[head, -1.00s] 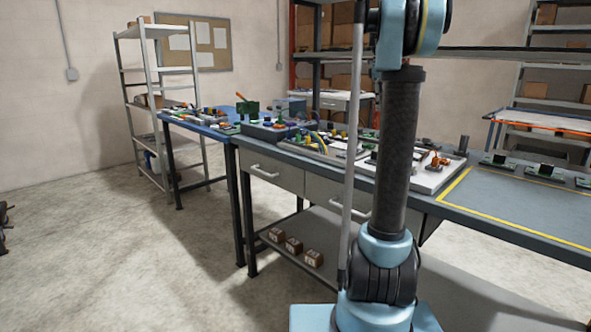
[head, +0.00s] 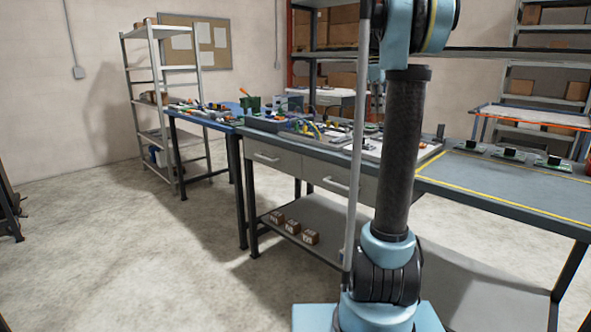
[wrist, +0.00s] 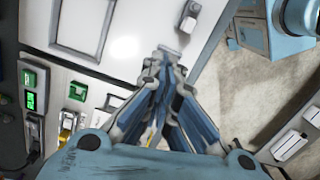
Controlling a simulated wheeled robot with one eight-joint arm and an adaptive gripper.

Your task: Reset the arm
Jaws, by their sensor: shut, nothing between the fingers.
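My gripper (wrist: 163,62) shows in the wrist view, its fingers brought together with nothing between them. It hangs over a light panel or board (wrist: 135,30) with grey-edged rectangles. In the head view my arm stands upright in front of the workbench and hides part of it; the gripper cannot be made out there.
A grey workbench (head: 500,187) with drawers and several circuit boards (head: 508,153) runs across the middle. A blue-topped bench (head: 205,122) and white shelf rack (head: 150,35) stand at left. Small boxes (head: 292,226) lie on the lower shelf. Floor (head: 110,240) at left is clear.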

